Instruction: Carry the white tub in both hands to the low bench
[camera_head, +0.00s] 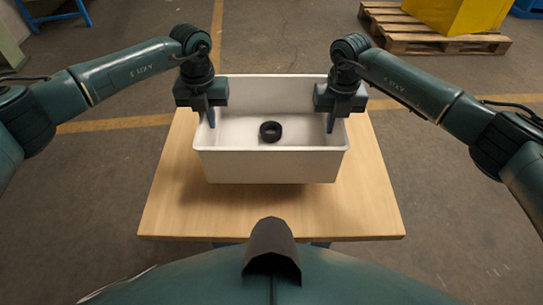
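The white tub (270,166) is an open rectangular box standing upright over the middle of a wooden-topped table or bench (180,215). It seems to rest on the top, but I cannot be sure its base touches. My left gripper (207,115) is at the tub's left side wall, pointing down, with a finger over the rim. My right gripper (333,120) is at the right side wall in the same pose. Only one finger of each shows clearly, so I cannot tell whether they are shut on the walls.
A black ring (270,131) lies inside the tub on its floor. A wooden pallet (430,42) with a yellow box (460,12) stands at the back right. A blue frame (55,15) is at the back left. Bare grey floor with yellow lines surrounds the wooden top.

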